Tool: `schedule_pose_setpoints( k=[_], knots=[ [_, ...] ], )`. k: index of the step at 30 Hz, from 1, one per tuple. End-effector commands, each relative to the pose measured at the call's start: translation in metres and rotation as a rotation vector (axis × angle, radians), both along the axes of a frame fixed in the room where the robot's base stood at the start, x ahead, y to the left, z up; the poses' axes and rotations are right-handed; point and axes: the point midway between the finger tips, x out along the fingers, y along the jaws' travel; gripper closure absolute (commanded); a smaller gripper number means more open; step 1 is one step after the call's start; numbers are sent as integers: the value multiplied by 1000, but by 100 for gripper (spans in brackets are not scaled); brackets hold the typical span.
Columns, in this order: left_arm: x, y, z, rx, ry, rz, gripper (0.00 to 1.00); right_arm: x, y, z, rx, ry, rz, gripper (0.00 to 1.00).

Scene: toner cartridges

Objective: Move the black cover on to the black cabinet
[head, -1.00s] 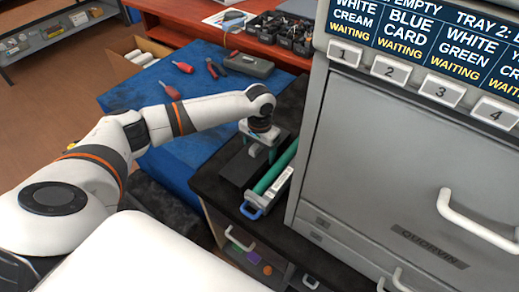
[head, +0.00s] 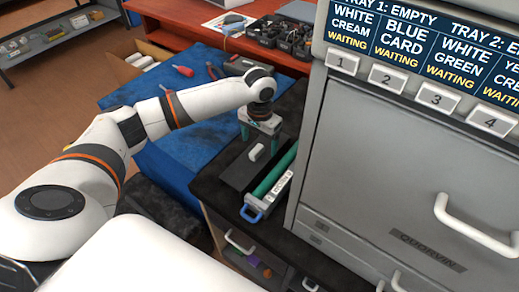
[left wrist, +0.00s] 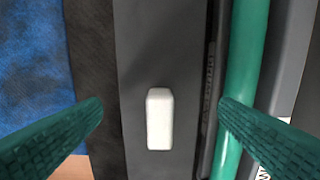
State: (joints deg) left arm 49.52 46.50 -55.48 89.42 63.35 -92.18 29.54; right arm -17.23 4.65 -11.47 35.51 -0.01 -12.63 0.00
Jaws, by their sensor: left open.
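The black cover (head: 238,172) is a flat dark plate with a white block-like handle (head: 257,152). It lies on the black cabinet (head: 207,183), just left of a green-roller cartridge (head: 273,174). In the left wrist view the cover (left wrist: 160,55) runs up and down the middle, with its white handle (left wrist: 159,118) between my fingers. My left gripper (head: 260,136) is open and empty above the cover's far part, its green fingers apart from the handle. It also shows in the left wrist view (left wrist: 160,106). My right gripper is not in view.
A large grey machine (head: 380,150) stands close on the right. A blue mat (head: 185,150) with red-handled tools lies to the left. The cartridge has a blue handle (head: 250,213) at its near end. The cabinet's open front shows small coloured items below.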

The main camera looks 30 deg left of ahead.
Motion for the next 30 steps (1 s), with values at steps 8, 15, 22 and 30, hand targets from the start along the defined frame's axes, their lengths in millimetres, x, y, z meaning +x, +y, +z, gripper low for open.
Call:
schedule_pose_setpoints(
  k=[8, 15, 22, 30],
  knots=[
    [0, 0, 51, -1, -1, 0, 17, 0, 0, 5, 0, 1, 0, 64],
    [0, 0, 63, -1, 1, 0, 17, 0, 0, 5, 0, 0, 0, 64],
    [0, 0, 63, -1, 1, 0, 17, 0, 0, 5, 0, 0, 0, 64],
    [0, 0, 62, -1, 1, 0, 17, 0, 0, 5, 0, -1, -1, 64]
  ],
)
